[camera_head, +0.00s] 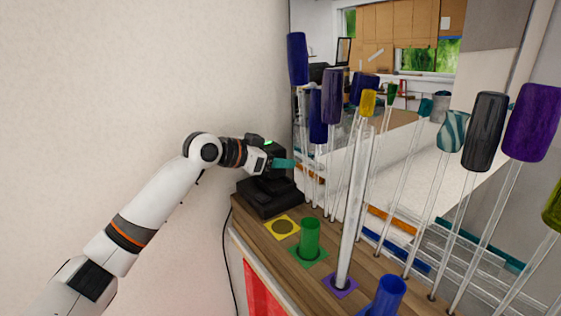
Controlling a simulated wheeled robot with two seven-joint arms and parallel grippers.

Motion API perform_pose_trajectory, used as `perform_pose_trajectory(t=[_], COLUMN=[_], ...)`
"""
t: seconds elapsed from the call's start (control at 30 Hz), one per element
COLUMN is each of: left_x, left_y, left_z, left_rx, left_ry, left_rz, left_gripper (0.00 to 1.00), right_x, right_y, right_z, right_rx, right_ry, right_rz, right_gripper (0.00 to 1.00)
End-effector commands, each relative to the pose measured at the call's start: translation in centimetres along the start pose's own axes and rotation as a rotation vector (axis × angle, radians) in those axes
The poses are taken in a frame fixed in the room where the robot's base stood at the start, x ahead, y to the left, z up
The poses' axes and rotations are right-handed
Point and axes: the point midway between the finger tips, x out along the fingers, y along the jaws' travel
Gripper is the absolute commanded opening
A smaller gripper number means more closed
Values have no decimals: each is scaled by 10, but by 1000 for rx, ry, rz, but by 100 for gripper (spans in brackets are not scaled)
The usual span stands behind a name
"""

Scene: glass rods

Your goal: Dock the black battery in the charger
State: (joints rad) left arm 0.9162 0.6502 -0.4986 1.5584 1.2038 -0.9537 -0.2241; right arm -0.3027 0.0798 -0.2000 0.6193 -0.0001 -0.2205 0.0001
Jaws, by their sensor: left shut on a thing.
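The black charger (268,200) sits at the far left end of the wooden shelf, against the wall. A black block, which looks like the battery (272,151), is upright over it, with a green light near its top. My left gripper (284,163) comes in from the left and is shut on this block; a teal finger shows across its side. Black parts overlap below the gripper, so I cannot tell whether the battery is seated in the charger or just above it. My right gripper is not in view.
On the wooden shelf are a yellow pad (282,227), a green cup (310,238) and a blue cup (387,296). A yellow-topped glass rod (352,200) stands on a purple pad. Several tall glass rods with coloured handles stand close to the right of the charger.

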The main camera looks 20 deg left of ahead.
Motion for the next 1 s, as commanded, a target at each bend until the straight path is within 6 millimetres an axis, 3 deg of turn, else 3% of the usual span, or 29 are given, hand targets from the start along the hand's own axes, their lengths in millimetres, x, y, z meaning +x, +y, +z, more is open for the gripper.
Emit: perform_pose_trajectory(t=[0.17, 0.4, 0.77, 0.8, 0.9, 1.0], left_x=[10, 21, 24, 24, 24, 24], left_y=[0, 0, 0, 0, 0, 0], left_z=[4, -23, -31, -31, -31, -31], left_rx=[0, -1, 1, 0, 0, 0], left_ry=[-1, 1, -2, 0, 0, 0], left_rz=[1, 1, 1, 1, 1, 1], left_gripper=[17, 17, 17, 61, 76, 76], right_x=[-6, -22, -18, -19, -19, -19], right_y=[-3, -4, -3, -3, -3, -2], right_z=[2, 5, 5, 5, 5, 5], right_rx=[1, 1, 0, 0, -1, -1], right_ry=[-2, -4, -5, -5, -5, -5], right_rz=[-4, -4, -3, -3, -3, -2], right_gripper=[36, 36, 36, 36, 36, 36])
